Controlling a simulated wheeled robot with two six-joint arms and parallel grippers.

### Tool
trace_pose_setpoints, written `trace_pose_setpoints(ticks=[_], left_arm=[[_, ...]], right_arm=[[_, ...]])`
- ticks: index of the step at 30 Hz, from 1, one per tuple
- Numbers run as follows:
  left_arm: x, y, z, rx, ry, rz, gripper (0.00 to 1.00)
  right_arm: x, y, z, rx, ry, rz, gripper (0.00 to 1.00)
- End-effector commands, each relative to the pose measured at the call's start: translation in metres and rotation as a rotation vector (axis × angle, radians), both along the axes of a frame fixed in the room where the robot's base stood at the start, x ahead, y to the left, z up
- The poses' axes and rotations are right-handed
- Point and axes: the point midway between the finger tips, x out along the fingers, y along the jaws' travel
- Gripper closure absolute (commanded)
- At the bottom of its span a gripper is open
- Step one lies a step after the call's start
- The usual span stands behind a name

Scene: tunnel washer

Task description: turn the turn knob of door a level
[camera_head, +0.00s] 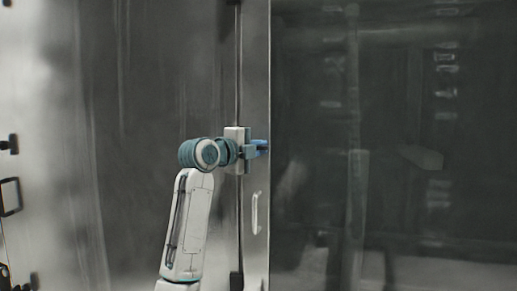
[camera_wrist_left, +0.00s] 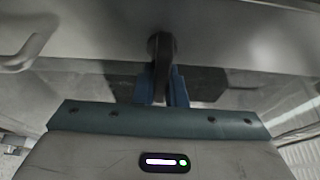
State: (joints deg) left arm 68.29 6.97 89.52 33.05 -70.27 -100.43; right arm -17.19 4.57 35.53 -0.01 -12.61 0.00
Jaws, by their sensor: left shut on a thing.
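My left gripper (camera_head: 258,148) reaches in from the left and is shut at the narrow metal edge strip of the door (camera_head: 256,90). In the left wrist view, the dark turn knob (camera_wrist_left: 160,48) stands out from the metal surface. The two blue fingers of my left gripper (camera_wrist_left: 162,88) close on the knob from both sides. The knob looks in line with the fingers. In the head view the knob is hidden behind the gripper. My right gripper is in neither view.
A pale bar handle (camera_head: 256,212) is on the same strip below the gripper, and it shows in the left wrist view (camera_wrist_left: 22,52). A large dark glossy panel (camera_head: 400,130) fills the right. Dark fittings (camera_head: 10,196) sit at the far left.

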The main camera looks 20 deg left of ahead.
Motion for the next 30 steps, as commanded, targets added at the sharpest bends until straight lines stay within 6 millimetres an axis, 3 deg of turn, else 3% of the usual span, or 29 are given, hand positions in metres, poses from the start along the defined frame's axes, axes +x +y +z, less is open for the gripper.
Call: trace_pose_setpoints(ticks=[2,3,6,17,30], left_arm=[[0.000,0.001,0.000,0.001,0.000,0.002,1.00],[0.000,0.001,0.000,0.001,0.000,0.002,0.83],[0.000,0.000,0.000,0.001,0.000,0.001,0.67],[-0.005,0.003,-0.001,0.000,-0.002,0.001,0.67],[-0.079,0.037,-0.003,0.002,-0.003,0.004,0.67]], right_arm=[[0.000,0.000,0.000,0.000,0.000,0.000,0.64],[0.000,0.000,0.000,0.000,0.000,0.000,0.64],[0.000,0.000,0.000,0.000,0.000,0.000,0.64],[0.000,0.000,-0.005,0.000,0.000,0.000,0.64],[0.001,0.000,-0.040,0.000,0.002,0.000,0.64]])
